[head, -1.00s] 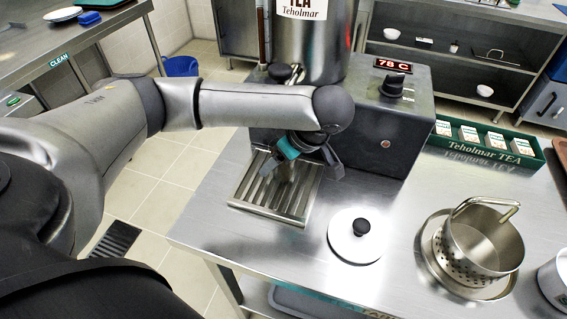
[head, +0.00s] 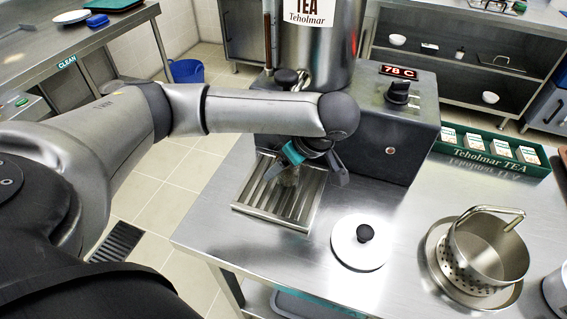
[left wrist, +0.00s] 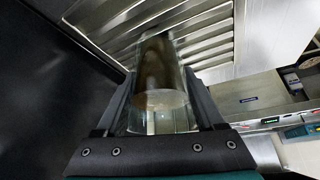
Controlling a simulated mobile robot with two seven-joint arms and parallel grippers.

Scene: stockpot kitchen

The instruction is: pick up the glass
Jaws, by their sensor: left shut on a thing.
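The glass (left wrist: 160,75) is clear with a brownish tint inside, seen between my left gripper's fingers in the left wrist view. My left gripper (head: 314,172) is under the urn's front, over the slatted drip tray (head: 262,214). Its dark fingers (left wrist: 162,98) are shut on the glass, one on each side. In the head view the glass (head: 288,177) is small, faint and partly hidden by the gripper. I cannot tell whether its base touches the slats. My right gripper is in neither view.
The tea urn (head: 318,50) and its grey control box (head: 385,135), reading 78 C, stand close behind the gripper. A white lid (head: 345,252), a steel strainer pot (head: 487,252) and a green tea box (head: 490,160) are to the right. Bare counter lies between.

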